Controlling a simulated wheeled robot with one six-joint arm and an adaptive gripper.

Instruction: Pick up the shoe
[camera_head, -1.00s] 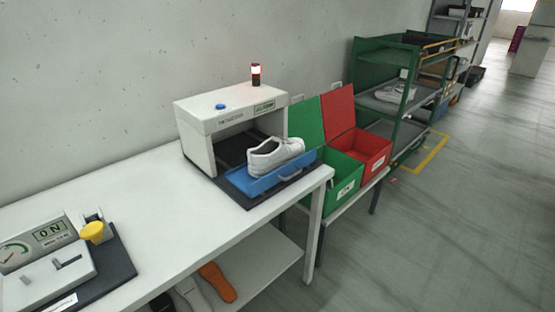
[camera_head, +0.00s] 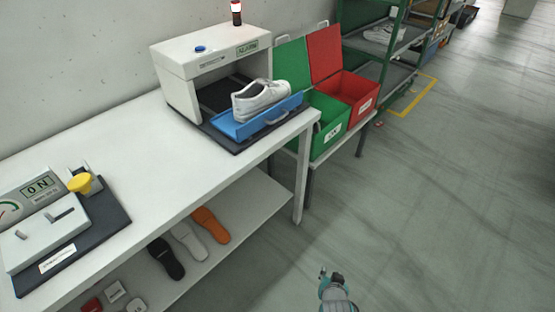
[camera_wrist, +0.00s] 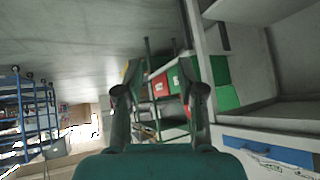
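A white shoe (camera_head: 261,99) lies on the blue tray (camera_head: 232,131) at the mouth of a white scanner box (camera_head: 196,45) on the table. My gripper (camera_head: 331,274) shows at the bottom of the head view, out over the floor, in front of and well apart from the shoe. In the wrist view my gripper (camera_wrist: 160,94) has its two fingers spread with nothing between them. The blue tray (camera_wrist: 268,150) shows at the lower right there; I cannot clearly make out the shoe in that view.
A green bin (camera_head: 328,135) and a red bin (camera_head: 362,99) stand right of the white table (camera_head: 150,140). A gauge device (camera_head: 47,232) sits on the table's left part. Several insoles (camera_head: 210,225) lie on the shelf below. A green rack (camera_head: 398,45) stands behind. The floor at right is clear.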

